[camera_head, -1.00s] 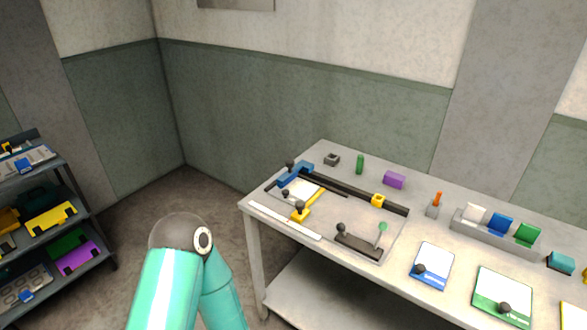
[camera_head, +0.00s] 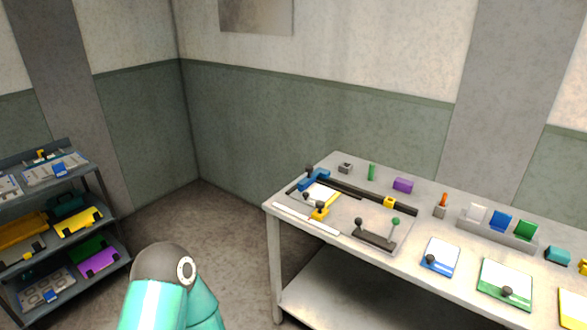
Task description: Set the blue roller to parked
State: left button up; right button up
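The blue roller (camera_head: 314,181) sits at the far left end of a dark rail (camera_head: 350,191) on the table, with a dark knob beside it. A yellow block (camera_head: 389,203) is further right on the same rail. A white sheet (camera_head: 322,196) lies just in front of the blue roller, with a yellow piece (camera_head: 320,211) bearing a dark knob near it. No parked mark can be made out. Part of my teal arm shows at the bottom left, well short of the table. Neither gripper is in view.
The table (camera_head: 287,225) also holds a purple block (camera_head: 403,185), a green cylinder (camera_head: 371,172), a grey rack (camera_head: 497,232) of coloured pieces and several knobbed plates. A shelf unit (camera_head: 112,215) stands at the left. Open floor lies between shelf and table.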

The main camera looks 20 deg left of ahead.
aim_at(306, 182)
jog(key=u, duration=0.8)
jog(key=i, duration=0.95)
jog(key=z, duration=1.2)
jog(key=k, duration=0.9)
jog(key=z, duration=0.15)
jog(key=i, duration=0.9)
jog(key=u, duration=0.1)
